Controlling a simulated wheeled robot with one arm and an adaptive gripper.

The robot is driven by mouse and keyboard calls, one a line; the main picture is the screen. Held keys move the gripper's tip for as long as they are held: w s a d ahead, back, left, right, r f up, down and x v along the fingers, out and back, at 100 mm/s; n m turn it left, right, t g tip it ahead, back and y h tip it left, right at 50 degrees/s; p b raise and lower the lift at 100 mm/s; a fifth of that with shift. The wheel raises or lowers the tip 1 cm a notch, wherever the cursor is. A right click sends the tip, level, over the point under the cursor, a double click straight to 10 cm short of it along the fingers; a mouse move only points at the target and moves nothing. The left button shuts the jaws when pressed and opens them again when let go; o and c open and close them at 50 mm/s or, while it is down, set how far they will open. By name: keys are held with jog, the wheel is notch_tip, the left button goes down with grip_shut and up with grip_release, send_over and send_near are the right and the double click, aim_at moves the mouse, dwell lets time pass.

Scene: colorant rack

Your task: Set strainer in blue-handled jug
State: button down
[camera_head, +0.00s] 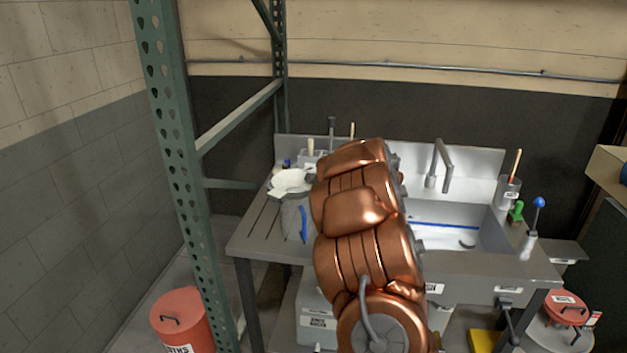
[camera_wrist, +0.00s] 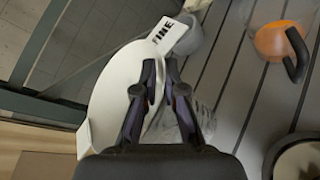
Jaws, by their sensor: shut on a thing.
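The strainer (camera_wrist: 108,88) is a white disc with a tab reading "FINE" (camera_wrist: 167,35). My gripper (camera_wrist: 161,74) is shut on it near its edge in the wrist view. In the head view the white strainer (camera_head: 289,180) is above the left end of the sink counter, and my copper arm hides much of the gripper. The blue-handled jug (camera_head: 291,217) is clear-grey with a blue handle (camera_head: 303,224); it stands on the drainboard below the strainer, partly behind my arm. A translucent shape below my fingers in the wrist view may be this jug; I cannot tell.
The slatted drainboard (camera_wrist: 232,75) carries an orange rounded thing (camera_wrist: 270,41) with a dark handle. A green rack post (camera_head: 170,130) stands left of the counter. The sink basin (camera_head: 455,228) is right of my arm. A red bucket (camera_head: 182,318) stands at the lower left.

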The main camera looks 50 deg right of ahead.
jog(key=shift+f+b, duration=0.65)
jog(key=shift+b, duration=0.1)
jog(key=c, duration=1.3)
grip_release()
jog(key=shift+a+f, duration=0.1)
jog(key=shift+f, duration=0.05)
jog(key=shift+o, duration=0.2)
jog(key=shift+r+p, duration=0.95)
jog(key=shift+p, duration=0.1)
jog(key=b+v, duration=0.3)
jog(key=v, duration=0.9)
jog(key=shift+w, duration=0.1)
